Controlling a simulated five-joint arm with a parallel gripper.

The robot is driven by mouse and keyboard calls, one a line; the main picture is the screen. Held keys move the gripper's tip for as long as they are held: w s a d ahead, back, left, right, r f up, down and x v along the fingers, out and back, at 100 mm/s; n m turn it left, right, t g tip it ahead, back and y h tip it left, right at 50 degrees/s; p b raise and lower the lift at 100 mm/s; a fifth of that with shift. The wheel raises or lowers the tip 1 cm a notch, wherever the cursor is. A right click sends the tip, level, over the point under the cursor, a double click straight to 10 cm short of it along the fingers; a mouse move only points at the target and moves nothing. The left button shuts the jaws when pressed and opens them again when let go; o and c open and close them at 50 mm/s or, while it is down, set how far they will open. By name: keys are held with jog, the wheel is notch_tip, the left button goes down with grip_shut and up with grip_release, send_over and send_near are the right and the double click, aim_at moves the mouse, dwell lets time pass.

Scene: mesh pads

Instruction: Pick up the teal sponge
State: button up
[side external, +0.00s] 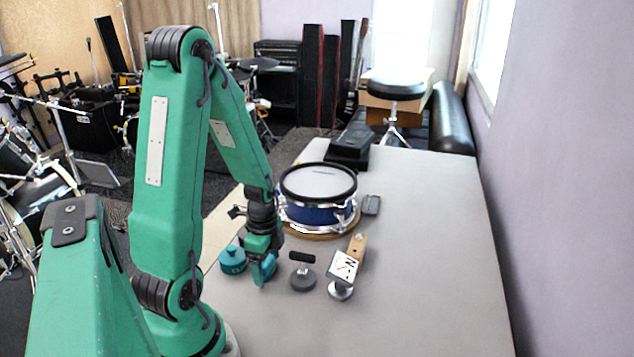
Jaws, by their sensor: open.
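A small teal round piece (232,261) with a raised top sits on the grey table, just left of my gripper. It is the only loose teal thing I can make out, and it is too small to tell if it is a sponge. My gripper (264,270) points down, low over the table between this piece and a grey round weight with a black handle (302,276). The jaws are open, but the gap between them is hard to see from this side. I see nothing held in them.
A blue drum (318,196) on a wooden board stands behind my gripper. Right of the weight are a black-and-white marked card (342,268), a wooden block (357,246) and a metal disc (341,291). A small dark box (371,205) lies beside the drum. The table's right side is clear.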

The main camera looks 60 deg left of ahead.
jog(key=shift+c, duration=0.4)
jog(key=c, duration=1.1)
jog(key=shift+o, duration=0.2)
jog(key=shift+r, duration=0.15)
jog(key=shift+r, duration=4.85)
